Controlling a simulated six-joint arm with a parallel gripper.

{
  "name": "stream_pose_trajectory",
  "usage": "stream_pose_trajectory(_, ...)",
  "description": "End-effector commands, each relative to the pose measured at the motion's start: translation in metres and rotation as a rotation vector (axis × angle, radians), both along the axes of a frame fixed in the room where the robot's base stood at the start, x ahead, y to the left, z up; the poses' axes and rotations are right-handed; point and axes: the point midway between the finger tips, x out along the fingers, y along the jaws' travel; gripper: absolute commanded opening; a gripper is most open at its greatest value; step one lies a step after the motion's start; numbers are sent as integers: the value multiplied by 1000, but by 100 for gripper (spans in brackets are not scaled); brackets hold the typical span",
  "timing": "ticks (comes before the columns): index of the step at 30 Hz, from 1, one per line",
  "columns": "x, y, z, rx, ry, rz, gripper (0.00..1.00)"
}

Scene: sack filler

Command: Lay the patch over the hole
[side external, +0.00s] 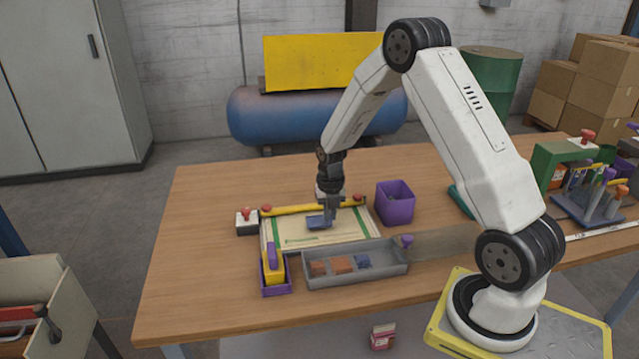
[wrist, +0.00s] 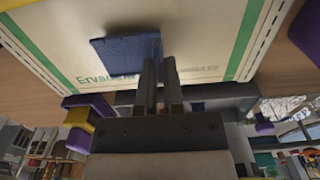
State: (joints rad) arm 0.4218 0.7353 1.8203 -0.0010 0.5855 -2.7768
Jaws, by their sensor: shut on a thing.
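A blue patch (side external: 319,222) is gripped at its edge by my gripper (side external: 331,212), over the cream sack (side external: 346,237) with green stripes. In the wrist view my gripper (wrist: 159,68) has its two fingers close together at the edge of the blue patch (wrist: 122,50). The patch covers part of the green print on the sack (wrist: 195,45). I cannot tell whether the patch touches the sack. No hole shows; it may be hidden under the patch.
A grey tray (side external: 318,283) with brown, orange and blue pieces lies in front of the sack. A yellow bar (side external: 297,209) with red knobs crosses the sack's back edge. A purple bin (side external: 396,204) stands behind right, a yellow-and-purple tool (side external: 273,265) front left. Left tabletop is clear.

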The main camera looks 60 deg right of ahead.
Motion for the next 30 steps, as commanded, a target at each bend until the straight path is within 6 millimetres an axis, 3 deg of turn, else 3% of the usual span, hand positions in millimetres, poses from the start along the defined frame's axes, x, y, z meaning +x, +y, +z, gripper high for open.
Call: stream_pose_trajectory(30,0,0,-12,0,0,0,0)
